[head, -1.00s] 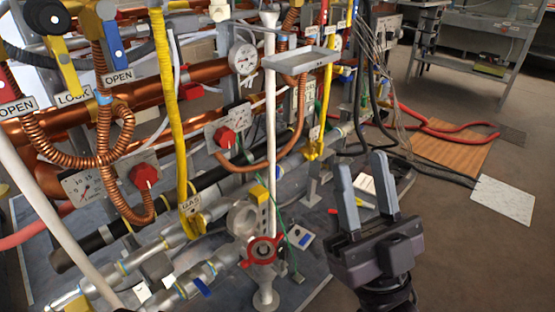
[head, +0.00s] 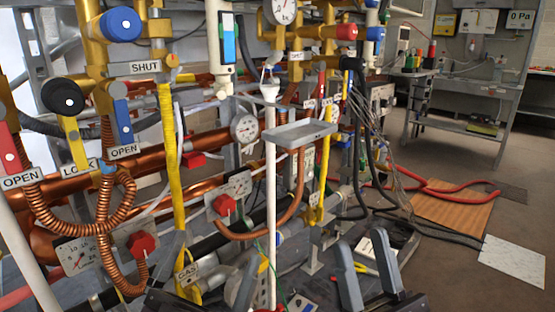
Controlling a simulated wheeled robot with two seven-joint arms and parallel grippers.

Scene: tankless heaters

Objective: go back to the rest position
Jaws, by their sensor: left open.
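My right gripper (head: 361,245) is at the bottom of the head view, right of the middle. Its two grey fingers point up and stand apart, with nothing between them. My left gripper (head: 238,285) is at the bottom edge, left of the white vertical pole, and is partly cut off. A grey finger and dark body parts of it show, and I see nothing held in it. Both grippers are in front of the lower part of the pipe rig.
The rig fills the left and middle, with copper pipes (head: 150,168), a yellow pipe (head: 170,150), a white pole (head: 270,190) and a small grey shelf (head: 300,133). Red hoses (head: 440,188) and a wooden board (head: 450,212) lie on the floor at right. A workbench (head: 465,125) stands behind.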

